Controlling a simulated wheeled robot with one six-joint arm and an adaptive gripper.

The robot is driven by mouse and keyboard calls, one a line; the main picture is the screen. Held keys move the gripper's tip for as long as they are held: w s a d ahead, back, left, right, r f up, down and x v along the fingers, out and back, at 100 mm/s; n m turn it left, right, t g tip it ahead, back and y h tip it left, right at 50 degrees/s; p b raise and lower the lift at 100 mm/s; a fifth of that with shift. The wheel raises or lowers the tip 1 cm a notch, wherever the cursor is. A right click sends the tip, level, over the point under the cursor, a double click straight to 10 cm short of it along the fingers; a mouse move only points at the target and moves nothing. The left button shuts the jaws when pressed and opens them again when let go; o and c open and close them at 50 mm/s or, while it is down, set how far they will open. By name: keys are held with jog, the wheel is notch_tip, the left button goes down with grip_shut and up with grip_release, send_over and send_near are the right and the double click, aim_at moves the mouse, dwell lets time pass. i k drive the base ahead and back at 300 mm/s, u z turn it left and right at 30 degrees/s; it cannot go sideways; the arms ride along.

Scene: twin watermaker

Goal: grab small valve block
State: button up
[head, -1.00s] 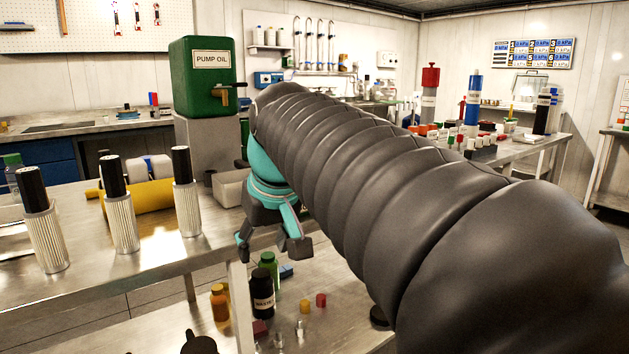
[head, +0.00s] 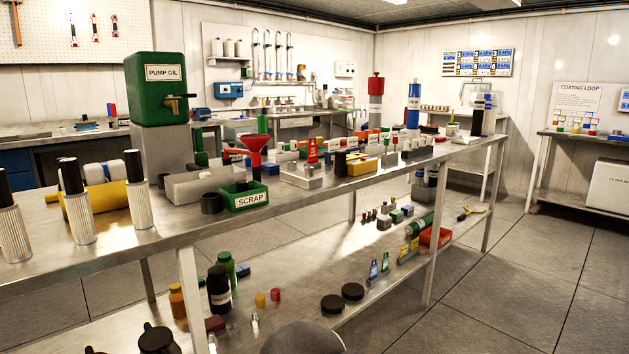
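I cannot pick out the small valve block with certainty; many small block-like parts stand on the long metal bench (head: 340,195). A silver block with a red top (head: 312,152) stands near the bench's middle, and a yellow block (head: 364,166) is to its right. More small grey parts (head: 420,152) stand farther right, too small to tell apart. My gripper is out of view. Only a dark rounded piece, likely my arm, shows at the bottom edge.
A green SCRAP bin (head: 244,196), a red funnel (head: 257,145) and a grey tray (head: 205,185) stand left of the middle. White filters (head: 140,205) stand farther left. The lower shelf (head: 345,270) holds bottles and black discs. The floor at right is clear.

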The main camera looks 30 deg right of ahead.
aim_at(307, 179)
jog(key=z, duration=0.35)
jog(key=k, duration=0.75)
jog(key=u, duration=0.4)
jog(key=i, duration=1.3)
jog(key=z, duration=0.6)
